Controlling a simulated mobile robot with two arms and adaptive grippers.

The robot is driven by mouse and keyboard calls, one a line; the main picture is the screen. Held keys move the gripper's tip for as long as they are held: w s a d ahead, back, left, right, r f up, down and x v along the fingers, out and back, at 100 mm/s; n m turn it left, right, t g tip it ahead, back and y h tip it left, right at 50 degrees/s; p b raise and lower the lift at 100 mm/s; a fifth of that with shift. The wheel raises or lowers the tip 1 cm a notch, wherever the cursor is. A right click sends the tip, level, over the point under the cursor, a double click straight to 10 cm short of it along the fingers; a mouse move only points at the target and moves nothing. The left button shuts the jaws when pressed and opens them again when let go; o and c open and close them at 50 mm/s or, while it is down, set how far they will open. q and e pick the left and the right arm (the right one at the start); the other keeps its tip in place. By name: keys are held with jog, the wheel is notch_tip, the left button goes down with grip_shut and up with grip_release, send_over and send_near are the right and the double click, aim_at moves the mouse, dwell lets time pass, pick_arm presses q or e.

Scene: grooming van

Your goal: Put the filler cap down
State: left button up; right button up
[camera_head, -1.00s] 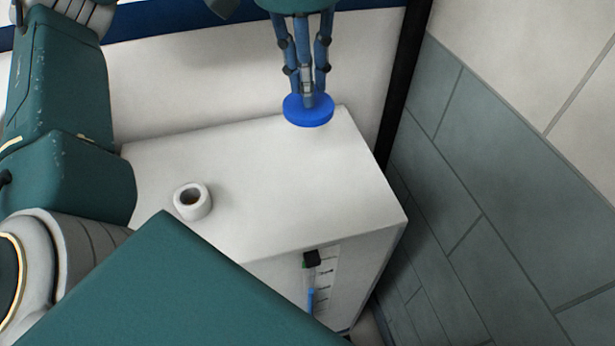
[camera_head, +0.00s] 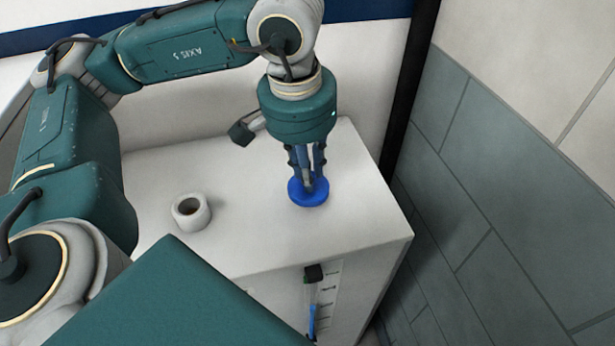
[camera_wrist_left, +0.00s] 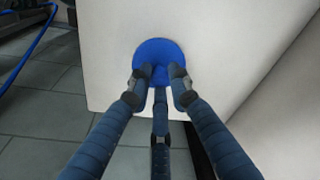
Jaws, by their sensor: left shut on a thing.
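The filler cap is a round blue disc (camera_head: 308,196) with a raised grip in its middle. My left gripper (camera_head: 307,182) points down and is shut on that grip, over the white tank's top (camera_head: 258,232). I cannot tell whether the cap touches the top or hangs just above it. In the left wrist view the cap (camera_wrist_left: 153,52) sits at the fingertips (camera_wrist_left: 160,77), with white surface behind it. A white filler neck with a dark round opening (camera_head: 190,211) stands on the tank to the left, uncovered. My right gripper is not in view.
A grey panelled wall (camera_head: 480,200) lies to the right, with a dark post (camera_head: 409,90) at the back corner. The tank top between neck and cap is clear. A blue hose (camera_wrist_left: 30,50) shows in the left wrist view.

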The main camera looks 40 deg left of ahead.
aim_at(302, 194)
pick_arm(q)
jog(key=shift+f, duration=1.3)
jog(key=shift+f, duration=0.1)
jog(key=shift+f, duration=0.1)
jog(key=o, duration=1)
jog(key=shift+c, duration=0.2)
jog(key=shift+r, duration=0.35)
notch_tip(302, 194, up, 12)
jog(key=s, duration=0.1)
jog(key=shift+s+f+b, duration=0.2)
jog(key=shift+s+b, duration=0.15)
jog(key=shift+s, duration=0.05)
